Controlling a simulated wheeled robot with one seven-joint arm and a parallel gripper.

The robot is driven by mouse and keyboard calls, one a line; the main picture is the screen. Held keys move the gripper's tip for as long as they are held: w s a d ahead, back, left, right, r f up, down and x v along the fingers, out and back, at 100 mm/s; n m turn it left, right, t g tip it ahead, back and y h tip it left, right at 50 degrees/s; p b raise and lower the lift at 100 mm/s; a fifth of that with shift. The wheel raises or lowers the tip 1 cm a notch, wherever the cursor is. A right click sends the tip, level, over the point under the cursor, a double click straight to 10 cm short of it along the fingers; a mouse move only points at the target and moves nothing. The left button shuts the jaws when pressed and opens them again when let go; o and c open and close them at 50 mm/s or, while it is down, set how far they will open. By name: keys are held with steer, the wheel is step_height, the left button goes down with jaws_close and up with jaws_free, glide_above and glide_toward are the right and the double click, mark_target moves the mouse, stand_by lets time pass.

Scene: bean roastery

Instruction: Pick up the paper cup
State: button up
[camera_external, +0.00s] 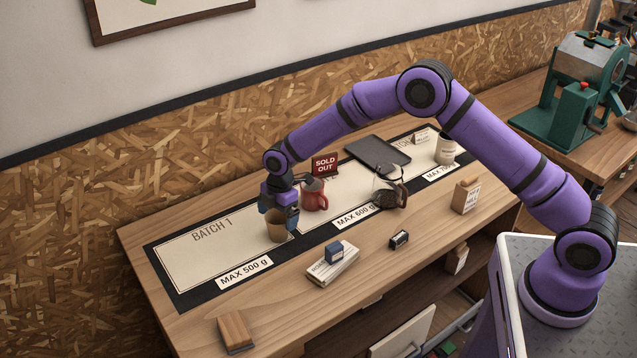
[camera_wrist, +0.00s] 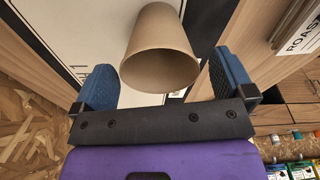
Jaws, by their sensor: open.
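The paper cup (camera_external: 276,228) is plain brown and stands upright on the right end of the BATCH 1 panel (camera_external: 190,256). In the wrist view the cup (camera_wrist: 158,32) shows its open rim, with its lower part between and beyond my fingers. My gripper (camera_external: 279,206) is directly over the cup in the external view. In the wrist view my gripper (camera_wrist: 160,88) is open, one blue finger on each side of the cup's rim.
A red pitcher (camera_external: 314,195) stands close to the right of the cup, before a SOLD OUT sign (camera_external: 325,164). A glass carafe (camera_external: 390,192), a dark tray (camera_external: 378,153) and a pale cup (camera_external: 446,149) are further right. A notepad (camera_external: 333,265) lies in front. The panel's left is clear.

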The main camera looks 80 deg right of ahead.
step_height(320, 180, down, 3)
steer(key=shift+w+a+r, duration=0.15)
steer(key=c, duration=0.9)
steer(key=shift+r, duration=0.1)
